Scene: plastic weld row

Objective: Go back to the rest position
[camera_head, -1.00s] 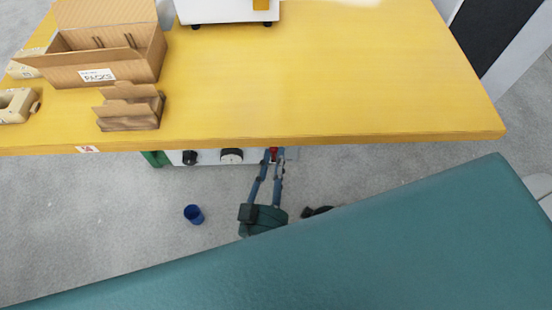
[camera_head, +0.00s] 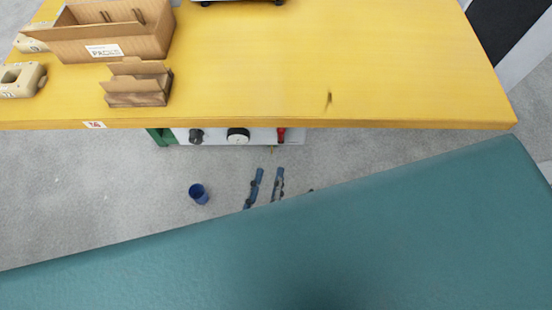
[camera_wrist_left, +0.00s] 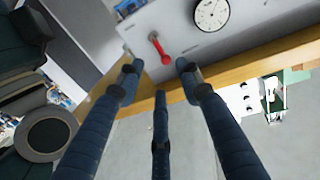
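My left gripper (camera_head: 270,172) shows in the head view as two blue fingers standing apart over the grey floor, below the front edge of the yellow table. Its wrist is hidden at the bottom of the picture. In the left wrist view the blue fingers (camera_wrist_left: 160,75) are spread with nothing between them. Past their tips is a grey panel with a red lever (camera_wrist_left: 162,48) and a round white dial (camera_wrist_left: 211,14). The fingers look apart from the lever.
The yellow table (camera_head: 400,60) bears an open carton (camera_head: 130,42), a smaller cardboard holder (camera_head: 137,88) and a beige part (camera_head: 20,80) at left. Its right half is mostly clear. A blue cup (camera_head: 199,194) is on the floor. A panel with knobs (camera_head: 215,136) shows under the table.

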